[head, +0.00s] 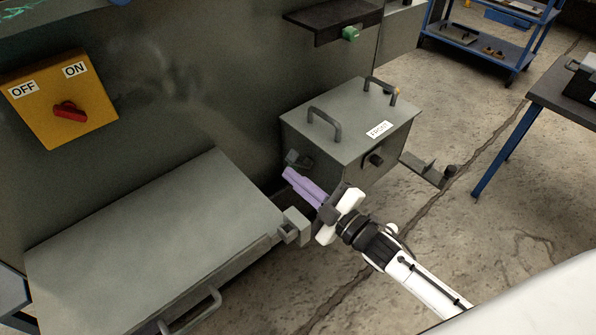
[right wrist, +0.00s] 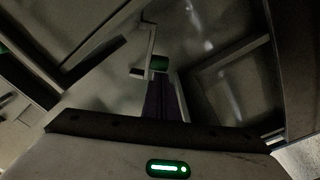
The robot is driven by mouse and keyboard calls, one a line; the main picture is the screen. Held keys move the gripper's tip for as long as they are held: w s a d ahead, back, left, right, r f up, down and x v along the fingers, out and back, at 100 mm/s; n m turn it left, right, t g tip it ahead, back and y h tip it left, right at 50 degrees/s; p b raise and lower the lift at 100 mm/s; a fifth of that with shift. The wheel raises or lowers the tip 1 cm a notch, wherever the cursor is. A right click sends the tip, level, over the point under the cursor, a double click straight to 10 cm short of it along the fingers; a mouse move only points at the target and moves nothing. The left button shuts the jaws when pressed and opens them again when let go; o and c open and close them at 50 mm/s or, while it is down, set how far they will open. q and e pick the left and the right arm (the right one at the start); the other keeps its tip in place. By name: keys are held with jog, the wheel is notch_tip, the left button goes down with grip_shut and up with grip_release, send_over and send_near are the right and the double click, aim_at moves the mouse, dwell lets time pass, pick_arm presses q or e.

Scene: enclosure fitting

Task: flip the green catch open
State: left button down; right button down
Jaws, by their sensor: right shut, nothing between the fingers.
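A small green block (head: 350,33) sits under the front edge of a dark shelf in the head view. In the right wrist view a green piece (right wrist: 160,63) lies just beyond my fingertips; I cannot tell whether they touch. Which of these is the catch is unclear. My right gripper (head: 287,173) is shut and empty, its purple fingers pointing up-left beside the grey box marked FROST (head: 352,122). A dark fitting (head: 297,158) on that box is close to the fingertips.
A grey lidded enclosure (head: 150,230) stands at left, with a block-shaped latch (head: 293,228) near my right gripper. A yellow OFF/ON switch plate (head: 62,98) is on the wall. A dark shelf (head: 333,18) juts out above.

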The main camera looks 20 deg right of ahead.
pick_arm(q)
jog(key=shift+s+d+f+b, duration=0.15)
jog(key=shift+f+b, duration=0.1)
jog(key=shift+b, duration=0.35)
pick_arm(e)
notch_tip(320, 180, down, 3)
jog(key=n, duration=0.4)
jog(key=shift+f+g, duration=0.1)
jog(key=shift+g, duration=0.2)
pick_arm(q)
jog(key=shift+r, duration=0.2)
jog(key=shift+w, duration=0.2)
